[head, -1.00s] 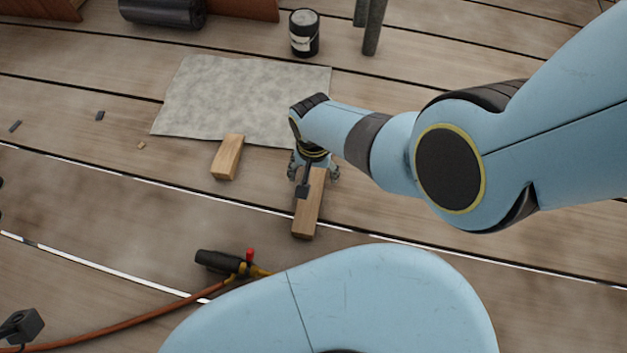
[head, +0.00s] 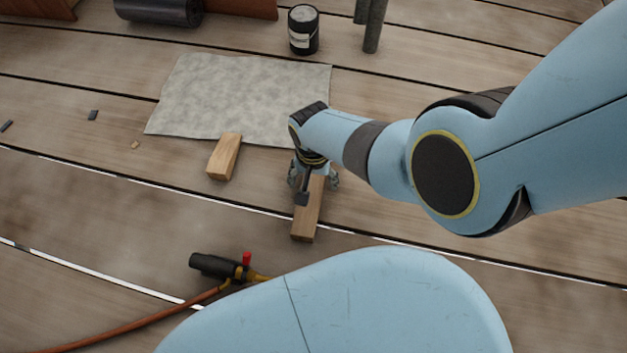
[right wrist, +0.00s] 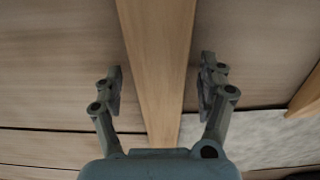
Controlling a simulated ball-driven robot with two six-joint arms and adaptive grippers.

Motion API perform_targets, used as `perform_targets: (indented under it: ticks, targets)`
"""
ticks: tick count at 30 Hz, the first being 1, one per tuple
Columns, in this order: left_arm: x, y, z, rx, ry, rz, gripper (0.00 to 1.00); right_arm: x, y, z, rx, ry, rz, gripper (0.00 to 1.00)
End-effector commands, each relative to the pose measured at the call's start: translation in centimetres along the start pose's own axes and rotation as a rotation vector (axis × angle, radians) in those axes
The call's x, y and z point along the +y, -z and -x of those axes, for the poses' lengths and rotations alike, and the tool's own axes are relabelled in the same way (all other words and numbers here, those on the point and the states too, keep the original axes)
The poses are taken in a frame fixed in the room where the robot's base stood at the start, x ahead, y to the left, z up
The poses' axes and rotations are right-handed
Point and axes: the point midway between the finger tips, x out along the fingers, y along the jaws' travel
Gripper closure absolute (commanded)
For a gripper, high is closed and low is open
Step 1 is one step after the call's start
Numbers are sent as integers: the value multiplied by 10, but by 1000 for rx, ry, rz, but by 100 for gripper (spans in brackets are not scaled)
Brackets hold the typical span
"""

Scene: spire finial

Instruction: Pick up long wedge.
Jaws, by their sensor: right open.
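The long wedge (head: 307,219) is a long light-brown wooden block lying on the plank floor in the head view. My right gripper (head: 314,180) is right over its far end, pointing down. In the right wrist view the long wedge (right wrist: 159,60) runs between the two open fingers of the right gripper (right wrist: 160,92), with a gap on each side. The far end of the wedge is partly hidden by my gripper in the head view. A shorter wooden wedge (head: 224,158) lies to the left, against the near edge of the grey sheet. My left gripper is not in view.
The grey sheet (head: 205,95) lies flat behind the wedges. A black can (head: 304,32), a dark roll (head: 158,10) and a grey post (head: 374,28) stand or lie farther back. A torch (head: 222,267) with an orange hose (head: 130,327) lies at the near left.

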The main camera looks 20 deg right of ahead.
Motion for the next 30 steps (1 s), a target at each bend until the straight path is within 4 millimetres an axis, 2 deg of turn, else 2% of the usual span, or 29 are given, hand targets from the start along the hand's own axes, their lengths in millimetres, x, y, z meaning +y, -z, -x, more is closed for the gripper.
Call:
perform_targets:
  ticks: [6,22,30]
  targets:
    - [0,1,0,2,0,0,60,0,0,0,1,0,0,26]
    - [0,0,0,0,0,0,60,0,0,0,1,0,0,96]
    - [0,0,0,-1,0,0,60,0,1,1,1,1,0,96]
